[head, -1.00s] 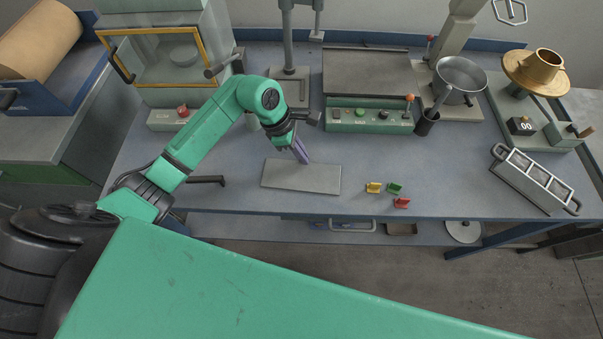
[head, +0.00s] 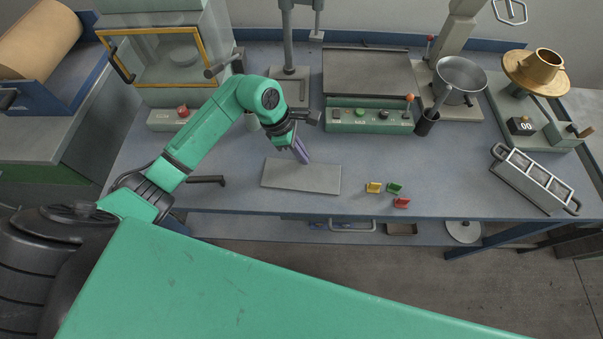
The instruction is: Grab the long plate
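A long, narrow purple plate (head: 301,151) is at the fingertips of my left gripper (head: 294,143). It is tilted, with its lower end over the far edge of a flat grey rectangular slab (head: 300,178) on the bench. The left gripper appears closed on the plate's upper end, though the fingers are small and partly hidden by the wrist. I cannot tell whether the plate's lower end touches the bench or slab. My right gripper is not in view.
Small yellow (head: 374,187), green (head: 394,188) and red (head: 401,202) pieces lie right of the slab. A control box (head: 368,118) stands behind, a dark cup (head: 427,123) beside it. A metal rack (head: 535,180) lies at the right. The bench between slab and control box is clear.

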